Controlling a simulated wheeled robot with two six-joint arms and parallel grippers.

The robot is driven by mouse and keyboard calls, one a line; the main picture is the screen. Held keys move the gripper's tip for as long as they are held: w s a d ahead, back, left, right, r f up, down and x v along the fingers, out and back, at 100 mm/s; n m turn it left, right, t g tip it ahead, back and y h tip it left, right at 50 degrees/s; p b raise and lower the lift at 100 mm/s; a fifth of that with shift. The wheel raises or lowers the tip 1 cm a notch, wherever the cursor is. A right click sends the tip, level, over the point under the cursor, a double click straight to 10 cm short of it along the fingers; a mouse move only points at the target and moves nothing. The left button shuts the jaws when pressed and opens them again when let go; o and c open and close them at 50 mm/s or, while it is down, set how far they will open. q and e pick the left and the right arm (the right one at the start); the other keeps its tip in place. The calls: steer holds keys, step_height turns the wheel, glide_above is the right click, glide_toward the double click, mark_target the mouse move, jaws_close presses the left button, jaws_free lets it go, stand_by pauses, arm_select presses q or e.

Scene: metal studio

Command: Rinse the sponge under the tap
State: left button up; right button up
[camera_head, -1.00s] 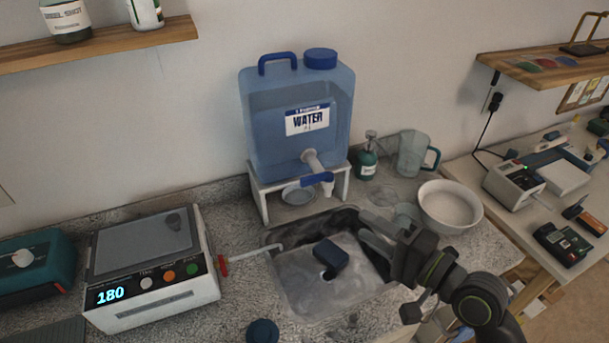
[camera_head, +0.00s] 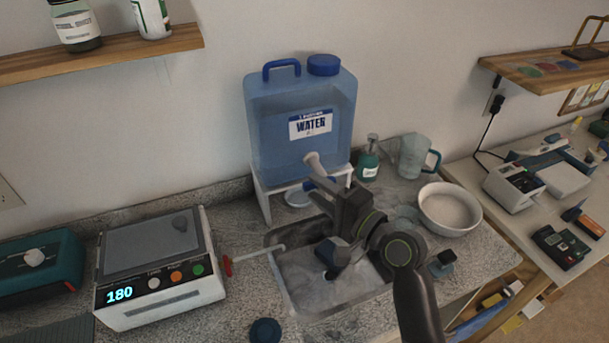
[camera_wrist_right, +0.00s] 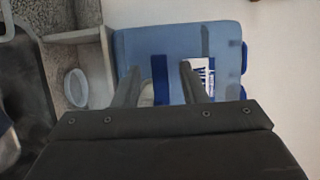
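A dark blue block, apparently the sponge (camera_head: 326,252), lies in the sink (camera_head: 300,284), partly covered by my right arm. The blue water container (camera_head: 300,95) stands on a white stand behind the sink. Its pale spout (camera_head: 312,160) points down over the sink's back edge. My right gripper (camera_head: 320,188) is in front of the tap and hides part of it. In the right wrist view its fingers (camera_wrist_right: 160,78) are apart, with the blue tap lever (camera_wrist_right: 160,88) showing between them. I cannot tell whether they touch it. My left gripper is not in view.
A white bowl (camera_head: 450,212), a clear jug (camera_head: 412,157) and a green bottle (camera_head: 367,160) stand right of the container. A heater box reading 180 (camera_head: 160,275) stands left of the sink. A dark round object (camera_head: 265,331) sits near the front.

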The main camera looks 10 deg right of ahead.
mark_target(313, 187)
steer(key=shift+p+x, duration=0.35)
steer(key=shift+x, duration=2)
jaws_close()
